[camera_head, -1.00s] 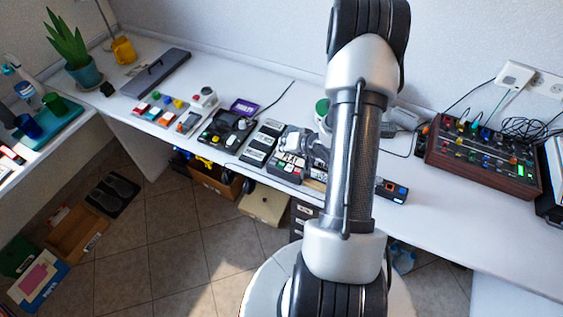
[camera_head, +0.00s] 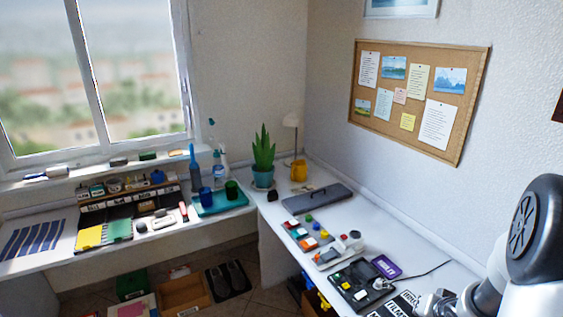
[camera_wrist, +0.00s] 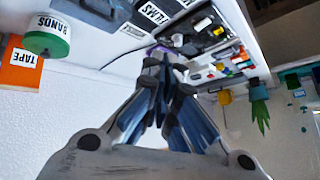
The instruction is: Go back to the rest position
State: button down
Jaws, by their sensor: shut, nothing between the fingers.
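My gripper (camera_wrist: 166,58) is in the wrist view, its two fingers together and nothing between them. The wrist view is upside down, with the desk's devices beyond the fingertips. In the head view my arm enters at the lower right. A grey metal part of its end shows at the bottom edge, over the desk, and the fingers cannot be made out there.
The white desk (camera_head: 395,247) runs along the right wall. It carries a black device (camera_head: 355,283), a purple-framed box (camera_head: 386,266), a grey case (camera_head: 317,198) and a potted plant (camera_head: 264,160). In the wrist view a green-lidded BANDS tub (camera_wrist: 47,37) stands beside an orange TAPE box (camera_wrist: 20,68).

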jog(key=s+a+r+n+h, duration=0.1)
jog(key=a+r, duration=0.2)
jog(key=r, duration=0.3)
jog(key=s+a+r+n, duration=0.1)
jog(key=a+r, duration=0.3)
jog(key=r, duration=0.2)
jog(key=s+a+r+n+g+y, duration=0.1)
jog(key=s+a+r, duration=0.3)
jog(key=s+a, duration=0.6)
jog(key=s+a+r+n+g+y, duration=0.2)
jog(key=s+a+r+n, duration=0.2)
jog(key=s+a, duration=0.5)
jog(key=shift+s+a+r, duration=0.35)
jog(key=shift+s+a, duration=0.05)
jog(key=shift+a, duration=0.15)
